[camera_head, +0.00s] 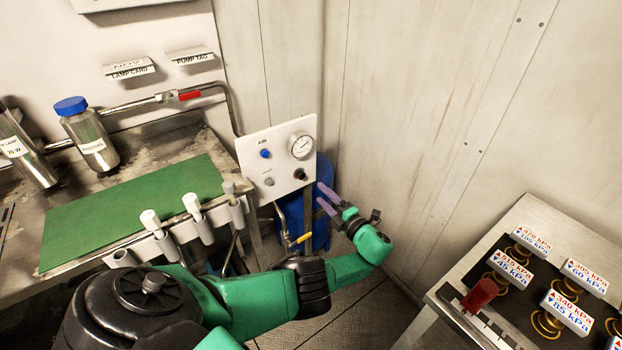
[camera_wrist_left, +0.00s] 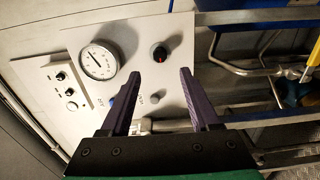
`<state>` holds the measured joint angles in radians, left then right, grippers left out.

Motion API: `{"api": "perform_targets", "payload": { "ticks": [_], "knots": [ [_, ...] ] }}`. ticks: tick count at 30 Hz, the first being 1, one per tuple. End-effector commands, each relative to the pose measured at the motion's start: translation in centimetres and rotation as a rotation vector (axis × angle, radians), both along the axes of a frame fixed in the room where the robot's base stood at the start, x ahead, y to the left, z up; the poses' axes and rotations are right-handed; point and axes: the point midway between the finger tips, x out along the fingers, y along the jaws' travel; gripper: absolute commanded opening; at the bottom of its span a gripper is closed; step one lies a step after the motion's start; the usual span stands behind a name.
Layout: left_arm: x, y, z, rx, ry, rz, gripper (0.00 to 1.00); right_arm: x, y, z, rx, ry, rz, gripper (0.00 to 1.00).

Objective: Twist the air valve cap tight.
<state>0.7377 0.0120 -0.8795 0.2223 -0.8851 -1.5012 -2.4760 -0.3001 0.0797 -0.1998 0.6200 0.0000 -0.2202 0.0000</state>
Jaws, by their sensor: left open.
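A white panel (camera_head: 262,152) carries a blue cap (camera_head: 265,154) under a label reading AIR, a grey knob (camera_head: 269,182), a round gauge (camera_head: 302,146) and a black knob (camera_head: 300,174). I take the blue cap as the air valve cap, from its label. My left gripper (camera_head: 323,196) is open and empty, its purple fingers pointing at the panel's lower right. In the left wrist view, the black knob (camera_wrist_left: 160,53) and grey knob (camera_wrist_left: 155,98) appear between the finger lines, while the blue cap (camera_wrist_left: 110,101) is partly hidden beside one finger. My right gripper is not in view.
A bench with a green mat (camera_head: 135,210) and a rack of white-handled tools (camera_head: 192,205) stands left of the panel. A blue tank (camera_head: 316,231) stands below it. At right, a table holds several pressure cards and a red cylinder (camera_head: 480,295).

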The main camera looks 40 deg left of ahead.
Motion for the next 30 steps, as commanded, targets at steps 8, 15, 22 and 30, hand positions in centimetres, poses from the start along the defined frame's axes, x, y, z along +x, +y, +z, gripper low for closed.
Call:
{"api": "perform_targets", "payload": {
  "ticks": [8,15,22,30],
  "knots": [
    [-1.4,-4.7,-0.1,0.0,0.0,0.0,0.62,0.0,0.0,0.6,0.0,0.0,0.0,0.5],
    [-1.5,-4.9,-0.1,0.001,0.001,0.001,0.62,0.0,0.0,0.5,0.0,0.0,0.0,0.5],
    [-1.5,-4.8,-0.1,0.001,0.001,0.001,0.62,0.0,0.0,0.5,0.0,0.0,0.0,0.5],
    [-5.9,-3.9,-10.8,-0.354,-0.145,0.058,0.62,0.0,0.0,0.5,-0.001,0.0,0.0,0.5]
  ]
}}
